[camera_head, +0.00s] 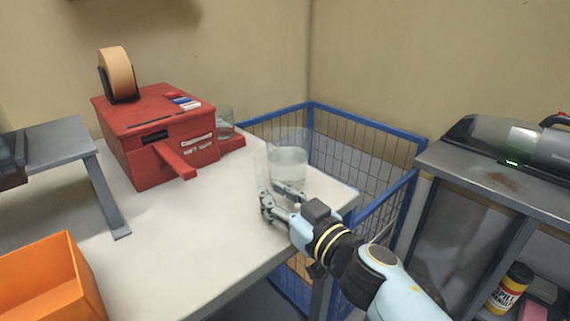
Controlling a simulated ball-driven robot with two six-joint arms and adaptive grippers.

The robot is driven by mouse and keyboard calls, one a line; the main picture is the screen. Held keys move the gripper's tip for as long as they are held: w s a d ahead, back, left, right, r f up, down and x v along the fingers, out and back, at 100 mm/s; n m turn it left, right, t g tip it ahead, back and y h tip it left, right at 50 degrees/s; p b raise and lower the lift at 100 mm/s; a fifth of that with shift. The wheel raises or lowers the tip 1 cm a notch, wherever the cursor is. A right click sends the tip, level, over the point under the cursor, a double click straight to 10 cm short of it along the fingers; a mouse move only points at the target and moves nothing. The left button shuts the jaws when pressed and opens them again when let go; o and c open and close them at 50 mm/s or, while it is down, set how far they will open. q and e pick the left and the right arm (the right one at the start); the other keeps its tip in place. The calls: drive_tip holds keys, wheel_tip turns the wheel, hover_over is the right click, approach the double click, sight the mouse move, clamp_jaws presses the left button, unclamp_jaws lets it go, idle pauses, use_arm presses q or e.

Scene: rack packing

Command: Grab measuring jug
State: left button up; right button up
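The measuring jug (289,163) is a clear, see-through vessel. It stands upright near the right corner of the white table. My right gripper (277,194) reaches in from the lower right, low at the jug's near left side. Its two fingers are spread apart with a gap between them. The see-through wall overlaps the fingers, so whether they touch the jug is unclear. My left gripper is out of view.
A red box with a tape roll (158,132) stands behind and left on the white table (190,225). A small glass (225,127) is beside it. A blue wire cage (365,160) stands behind the table corner. An orange bin (50,285) is front left. A grey shelf (485,185) is right.

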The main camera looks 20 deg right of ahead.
drive_tip(key=x, duration=0.3)
drive_tip(key=shift+w+a+f, duration=0.1)
drive_tip(key=shift+w, duration=0.15)
clamp_jaws()
